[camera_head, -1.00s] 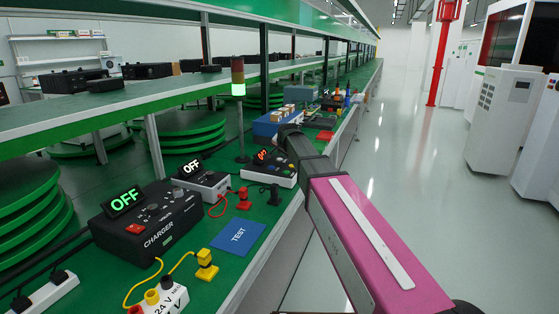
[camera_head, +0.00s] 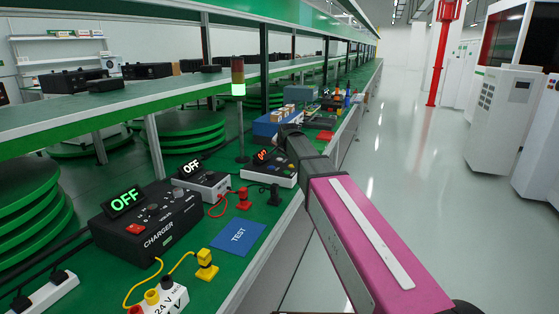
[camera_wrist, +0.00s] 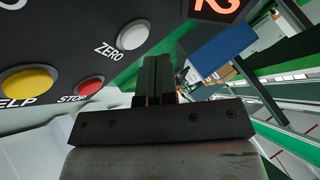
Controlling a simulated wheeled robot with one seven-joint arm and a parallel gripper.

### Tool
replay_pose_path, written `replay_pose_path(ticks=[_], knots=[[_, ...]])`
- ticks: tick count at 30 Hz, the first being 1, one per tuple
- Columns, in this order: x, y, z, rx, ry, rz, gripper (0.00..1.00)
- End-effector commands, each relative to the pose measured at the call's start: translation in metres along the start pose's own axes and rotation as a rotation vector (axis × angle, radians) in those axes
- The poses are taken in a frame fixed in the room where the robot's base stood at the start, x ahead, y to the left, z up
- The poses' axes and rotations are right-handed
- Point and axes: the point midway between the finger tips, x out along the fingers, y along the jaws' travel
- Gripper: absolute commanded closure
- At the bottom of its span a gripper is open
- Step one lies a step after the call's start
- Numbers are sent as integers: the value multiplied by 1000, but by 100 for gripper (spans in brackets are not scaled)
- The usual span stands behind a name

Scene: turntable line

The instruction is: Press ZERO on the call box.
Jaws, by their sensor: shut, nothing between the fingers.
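The call box (camera_head: 284,179) is a light box with a dark top and a lit orange-red display, standing on the green bench; my arm hides part of it in the head view. In the wrist view its dark panel (camera_wrist: 60,38) carries a white round button (camera_wrist: 132,35) labelled ZERO. A red STOP button (camera_wrist: 90,87) and a yellow HELP button (camera_wrist: 28,82) are to its left. My gripper (camera_wrist: 157,62) is shut and empty.
A charger (camera_head: 150,222) and a smaller unit, both displaying OFF, stand nearer on the bench. A signal lamp post (camera_head: 239,110) rises behind the call box. A blue bin (camera_head: 270,124) is beyond it. The aisle floor on the right is clear.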

Motion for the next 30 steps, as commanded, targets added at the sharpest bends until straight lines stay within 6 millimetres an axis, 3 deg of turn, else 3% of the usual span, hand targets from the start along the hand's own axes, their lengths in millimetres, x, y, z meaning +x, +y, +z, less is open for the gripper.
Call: replay_pose_path(ticks=[30], knots=[[6, 4, 4, 0, 1, 0, 100]])
